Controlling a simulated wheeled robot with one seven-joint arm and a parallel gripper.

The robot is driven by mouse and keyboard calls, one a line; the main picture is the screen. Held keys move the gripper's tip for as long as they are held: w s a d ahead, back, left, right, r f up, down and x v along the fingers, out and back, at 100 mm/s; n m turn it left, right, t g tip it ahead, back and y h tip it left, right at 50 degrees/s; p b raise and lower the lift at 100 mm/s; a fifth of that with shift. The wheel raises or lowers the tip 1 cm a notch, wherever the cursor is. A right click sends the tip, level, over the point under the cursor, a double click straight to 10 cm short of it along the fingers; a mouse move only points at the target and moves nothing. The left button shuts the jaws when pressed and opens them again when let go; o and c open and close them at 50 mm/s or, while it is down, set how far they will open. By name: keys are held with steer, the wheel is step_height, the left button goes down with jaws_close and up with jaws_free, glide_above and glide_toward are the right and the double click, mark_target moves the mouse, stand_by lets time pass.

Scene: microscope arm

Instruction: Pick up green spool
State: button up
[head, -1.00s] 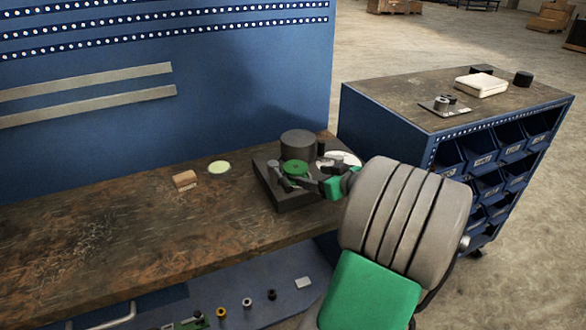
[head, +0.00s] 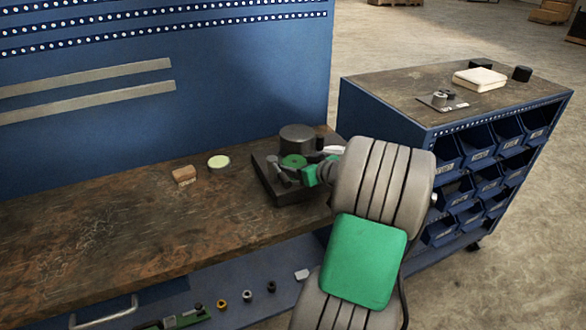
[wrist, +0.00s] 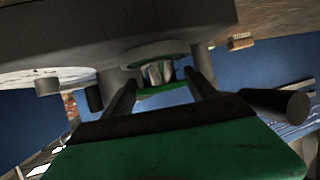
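The green spool (head: 294,161) sits on a dark block-like fixture (head: 283,196) on the workbench, beside a dark cylinder. In the wrist view, a green rim (wrist: 162,90) with a shiny metallic middle shows ahead, between my gripper's fingers. My gripper (wrist: 160,82) has its two dark fingers apart, one on each side of the spool, with a visible gap. I cannot tell whether either finger touches it. In the head view, my gripper (head: 301,172) reaches the spool from the right; my wrist hides part of the fixture's right side.
The dark cylinder (head: 297,139) stands close behind the spool. A small brown block (head: 184,175) and a pale green disc (head: 218,161) lie left on the bench (head: 130,225). A blue bin cabinet (head: 400,125) stands at the right. The bench's left side is mostly clear.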

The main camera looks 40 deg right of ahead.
steer(key=c, duration=0.6)
steer(key=shift+c, duration=0.3)
steer(key=shift+r, duration=0.15)
